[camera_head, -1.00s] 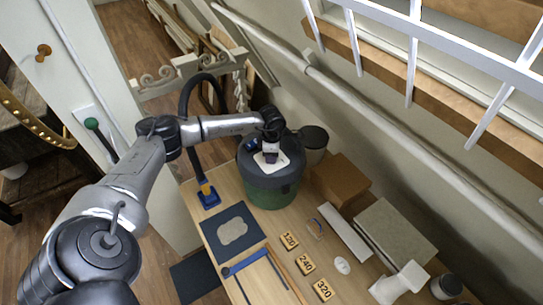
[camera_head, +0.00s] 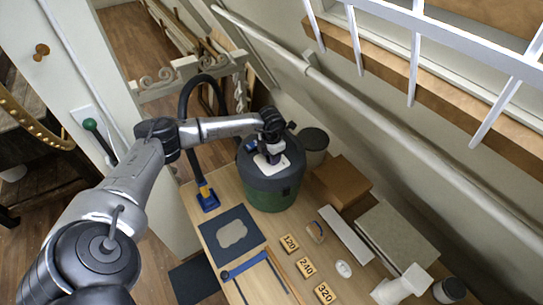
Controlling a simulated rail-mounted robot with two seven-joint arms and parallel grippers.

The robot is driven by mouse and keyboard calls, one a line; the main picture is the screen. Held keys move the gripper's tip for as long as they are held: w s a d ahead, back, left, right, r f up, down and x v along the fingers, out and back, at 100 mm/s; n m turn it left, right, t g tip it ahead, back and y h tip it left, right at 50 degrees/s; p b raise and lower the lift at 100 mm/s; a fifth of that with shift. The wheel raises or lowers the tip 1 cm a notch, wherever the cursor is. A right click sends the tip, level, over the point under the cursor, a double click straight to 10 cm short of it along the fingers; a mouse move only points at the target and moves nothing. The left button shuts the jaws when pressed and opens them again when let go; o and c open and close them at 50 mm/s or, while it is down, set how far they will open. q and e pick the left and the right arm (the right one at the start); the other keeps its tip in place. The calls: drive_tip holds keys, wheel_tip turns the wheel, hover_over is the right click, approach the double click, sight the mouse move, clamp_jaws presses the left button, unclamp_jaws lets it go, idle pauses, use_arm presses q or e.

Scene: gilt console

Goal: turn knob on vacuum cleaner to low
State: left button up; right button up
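The vacuum cleaner (camera_head: 272,192) stands upright on the wooden table, with a dark grey lid and a green lower body. A black hose (camera_head: 186,108) rises from it and runs to a blue and yellow nozzle (camera_head: 207,199) on the table. My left arm reaches in from the left, and its gripper (camera_head: 269,157) points down at a pale panel (camera_head: 282,167) on the lid. The wrist and fingers cover the knob, so I cannot see its setting, nor whether the fingers are around it. My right gripper is not in view.
A dark mat (camera_head: 232,236), sanding blocks (camera_head: 289,243) and a blue-handled tool (camera_head: 245,264) lie in front of the vacuum. A cardboard box (camera_head: 341,182) and a dark-lidded can (camera_head: 313,140) stand close on its right. A wall and white railing bound the right side.

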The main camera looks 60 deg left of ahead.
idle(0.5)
use_arm(q)
drive_tip(key=o, duration=0.9)
drive_tip(key=shift+o, duration=0.2)
drive_tip(key=shift+r, duration=0.1)
drive_tip(key=shift+r, duration=0.3)
wheel_tip(320, 180, up, 13)
drive_tip(key=b, duration=0.2)
drive_tip(key=shift+b, duration=0.3)
